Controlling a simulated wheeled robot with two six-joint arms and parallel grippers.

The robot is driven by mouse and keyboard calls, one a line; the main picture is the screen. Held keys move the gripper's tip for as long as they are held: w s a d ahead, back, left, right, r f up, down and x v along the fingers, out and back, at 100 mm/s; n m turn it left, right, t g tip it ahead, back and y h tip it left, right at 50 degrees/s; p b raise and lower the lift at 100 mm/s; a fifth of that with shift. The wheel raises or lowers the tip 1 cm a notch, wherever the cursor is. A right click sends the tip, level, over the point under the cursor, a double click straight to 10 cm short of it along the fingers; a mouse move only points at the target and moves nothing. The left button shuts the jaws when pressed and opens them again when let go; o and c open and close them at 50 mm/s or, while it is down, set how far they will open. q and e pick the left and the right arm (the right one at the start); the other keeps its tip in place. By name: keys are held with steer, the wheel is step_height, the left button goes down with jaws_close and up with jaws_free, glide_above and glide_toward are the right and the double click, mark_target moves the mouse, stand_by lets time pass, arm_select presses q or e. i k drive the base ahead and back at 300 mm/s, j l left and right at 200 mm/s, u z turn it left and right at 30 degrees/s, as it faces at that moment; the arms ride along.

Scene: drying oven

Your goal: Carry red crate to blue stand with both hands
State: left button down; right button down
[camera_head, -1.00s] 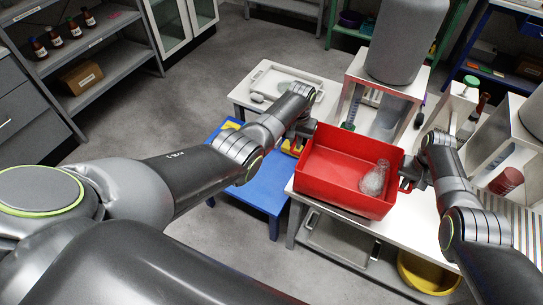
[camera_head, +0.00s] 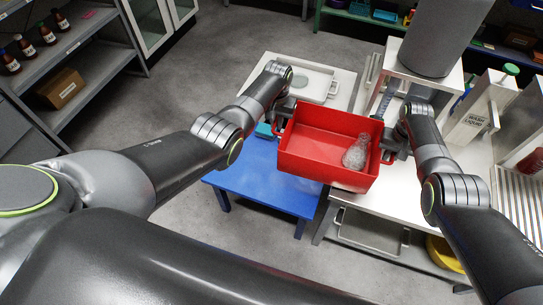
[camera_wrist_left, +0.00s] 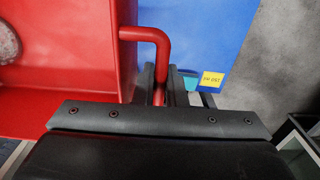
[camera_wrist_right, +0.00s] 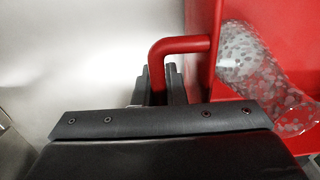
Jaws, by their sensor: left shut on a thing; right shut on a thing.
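The red crate (camera_head: 318,165) is held in the air between both arms, over the right part of the blue stand (camera_head: 262,180) and the gap beside the white table. A clear speckled flask (camera_head: 356,153) lies tilted inside it at the right. My left gripper (camera_head: 284,107) is shut on the crate's left handle, which shows in the left wrist view (camera_wrist_left: 158,60). My right gripper (camera_head: 388,148) is shut on the right handle, which shows in the right wrist view (camera_wrist_right: 180,46). The blue stand also shows below the crate in the left wrist view (camera_wrist_left: 200,35), with a yellow label (camera_wrist_left: 212,79).
A white table (camera_head: 372,205) stands right of the blue stand, with a large grey cylinder (camera_head: 440,45) on a white housing behind. A small white table with a tray (camera_head: 310,82) is behind the stand. A teal item (camera_head: 264,130) lies on the stand's back part.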

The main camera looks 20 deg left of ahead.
mark_target(262, 171)
steer(key=j+z, duration=0.1)
steer(key=j, duration=1.35)
